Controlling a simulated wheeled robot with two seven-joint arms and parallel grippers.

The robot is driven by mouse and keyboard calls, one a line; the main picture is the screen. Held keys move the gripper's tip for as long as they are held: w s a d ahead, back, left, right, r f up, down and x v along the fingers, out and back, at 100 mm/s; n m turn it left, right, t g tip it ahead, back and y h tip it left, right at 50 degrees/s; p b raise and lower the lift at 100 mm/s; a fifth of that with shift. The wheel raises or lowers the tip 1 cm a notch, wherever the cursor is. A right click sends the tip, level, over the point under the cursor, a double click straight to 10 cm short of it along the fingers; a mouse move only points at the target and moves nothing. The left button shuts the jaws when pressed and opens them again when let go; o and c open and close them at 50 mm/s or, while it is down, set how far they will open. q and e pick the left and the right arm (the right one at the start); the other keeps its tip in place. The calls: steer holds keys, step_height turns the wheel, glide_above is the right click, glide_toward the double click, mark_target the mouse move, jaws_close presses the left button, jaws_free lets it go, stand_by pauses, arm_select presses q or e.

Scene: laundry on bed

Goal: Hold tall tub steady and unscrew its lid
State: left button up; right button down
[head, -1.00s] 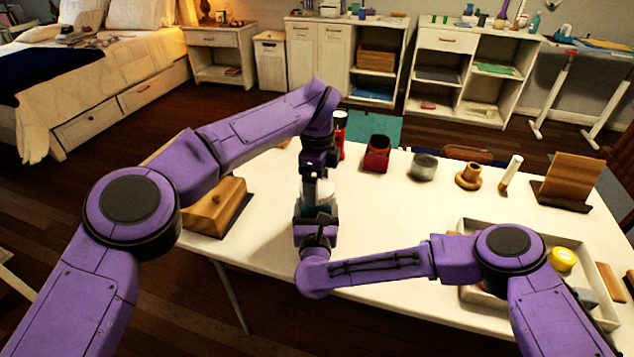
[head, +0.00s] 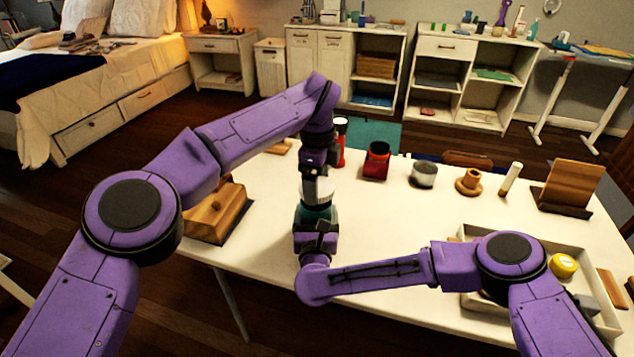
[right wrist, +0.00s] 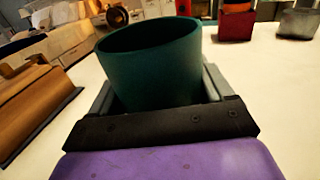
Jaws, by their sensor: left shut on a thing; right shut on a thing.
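The tall tub is a dark teal cylinder (head: 316,213) near the table's front edge, partly hidden by my right gripper. In the right wrist view the tub (right wrist: 150,65) stands upright between the fingers, its rim bare and its dark inside showing. My right gripper (head: 316,228) is shut around the tub from the front; it also shows in the right wrist view (right wrist: 160,95). The white lid (head: 318,191) is above the tub in the head view. My left gripper (head: 318,177) comes down from above and is shut on the lid. The lid is out of the right wrist view.
A wooden box (head: 215,215) lies left of the tub. A white tray (head: 470,234) is at the right. The table middle is clear.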

arm_select(q)
step_height(320, 180, up, 4)
steer(key=shift+f, duration=0.1)
arm_select(e)
jaws_free()
